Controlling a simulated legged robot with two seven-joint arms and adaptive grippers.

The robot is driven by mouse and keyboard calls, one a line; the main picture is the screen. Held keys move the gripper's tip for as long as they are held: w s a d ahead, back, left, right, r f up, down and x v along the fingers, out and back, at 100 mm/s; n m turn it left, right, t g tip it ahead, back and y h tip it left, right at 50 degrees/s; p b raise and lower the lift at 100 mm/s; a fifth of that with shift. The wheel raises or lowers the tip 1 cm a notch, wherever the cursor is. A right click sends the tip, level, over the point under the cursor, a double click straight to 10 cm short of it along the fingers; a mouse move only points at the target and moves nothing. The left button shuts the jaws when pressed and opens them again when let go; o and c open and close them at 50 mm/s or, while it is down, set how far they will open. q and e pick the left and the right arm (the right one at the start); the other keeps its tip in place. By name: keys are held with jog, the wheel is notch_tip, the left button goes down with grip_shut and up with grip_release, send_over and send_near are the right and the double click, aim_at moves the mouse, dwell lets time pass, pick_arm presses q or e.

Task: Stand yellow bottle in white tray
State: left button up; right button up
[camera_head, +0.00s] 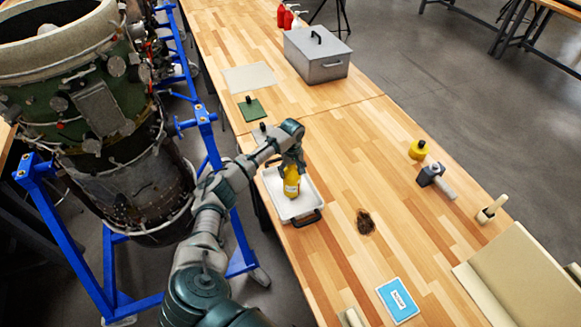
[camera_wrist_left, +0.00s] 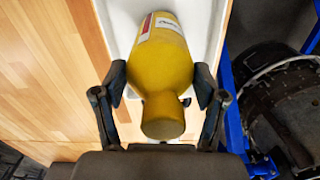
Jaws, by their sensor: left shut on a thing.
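The yellow bottle (camera_head: 291,182) is upright over the white tray (camera_head: 307,203) in the head view, with a pale label on its side. My left gripper (camera_head: 291,163) is shut on the bottle near its top, coming from above. In the left wrist view, the fingers of my left gripper (camera_wrist_left: 160,92) lie on both sides of the yellow bottle (camera_wrist_left: 162,60), and the white tray (camera_wrist_left: 120,22) shows behind it. I cannot tell whether the bottle's base touches the tray floor. My right gripper is not in view.
A grey metal box (camera_head: 317,54) stands at the far end of the wooden table. A blue card (camera_head: 398,300) lies nearer. A turbine on a blue stand (camera_head: 50,220) is at left.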

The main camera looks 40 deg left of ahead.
pick_arm(q)
jog(key=shift+s, duration=0.1)
jog(key=shift+a, duration=0.25)
jog(key=shift+a+f, duration=0.3)
jog(key=o, duration=1.5)
jog(key=shift+o, duration=1.2)
jog(key=shift+d+r, duration=0.1)
jog(key=shift+d, duration=0.4)
jog(key=shift+r, duration=0.25)
jog(key=shift+a+r, duration=0.15)
jog(key=shift+r, duration=0.35)
jog(key=shift+a+r, duration=0.15)
jog(key=shift+r, duration=1.75)
jog(key=shift+d+r, duration=0.15)
jog(key=shift+r, duration=0.75)
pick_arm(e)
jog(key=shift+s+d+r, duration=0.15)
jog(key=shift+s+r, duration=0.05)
